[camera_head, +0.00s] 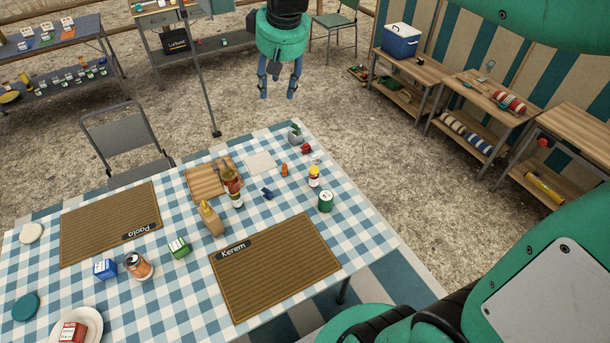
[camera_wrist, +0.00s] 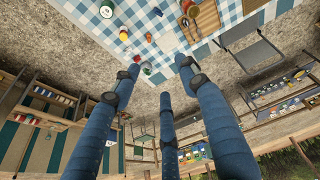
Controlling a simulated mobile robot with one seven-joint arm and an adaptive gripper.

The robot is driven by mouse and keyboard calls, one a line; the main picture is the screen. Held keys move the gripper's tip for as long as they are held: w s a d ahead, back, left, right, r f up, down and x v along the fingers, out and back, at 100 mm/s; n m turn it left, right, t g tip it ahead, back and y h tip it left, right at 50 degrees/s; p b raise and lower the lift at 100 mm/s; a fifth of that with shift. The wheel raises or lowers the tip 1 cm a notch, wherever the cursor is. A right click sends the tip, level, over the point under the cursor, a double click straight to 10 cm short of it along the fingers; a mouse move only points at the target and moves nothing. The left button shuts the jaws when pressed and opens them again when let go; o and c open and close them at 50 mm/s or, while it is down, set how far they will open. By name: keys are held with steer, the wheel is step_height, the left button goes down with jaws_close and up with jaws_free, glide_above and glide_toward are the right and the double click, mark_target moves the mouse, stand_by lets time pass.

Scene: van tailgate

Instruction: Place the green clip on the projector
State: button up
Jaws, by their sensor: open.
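My gripper (camera_head: 277,92) hangs open and empty beyond the far edge of the checked table in the head view. Its spread fingers also show in the wrist view (camera_wrist: 158,72). A small grey object with a green part on top (camera_head: 295,136) stands at the table's far right corner, below and slightly right of my gripper. It also shows between the fingers in the wrist view (camera_wrist: 147,69). I cannot tell whether its green part is the clip. No object is clearly recognisable as the projector.
Near that corner lie a red item (camera_head: 306,149), an orange item (camera_head: 284,170) and a dark blue item (camera_head: 267,193). Bottles (camera_head: 232,187), a green can (camera_head: 325,201) and a cutting board (camera_head: 205,181) stand nearby. A folding chair (camera_head: 124,135) is at the left. Open gravel surrounds the table.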

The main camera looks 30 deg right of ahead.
steer(key=s+a+f, duration=0.2)
steer(key=s+a, duration=0.1)
steer(key=s, duration=1)
steer(key=s+a+f+m+t, duration=0.1)
steer(key=s+a+f, duration=0.2)
steer(key=s, duration=1)
steer(key=shift+s+m+t, duration=0.3)
steer(key=shift+s, duration=0.1)
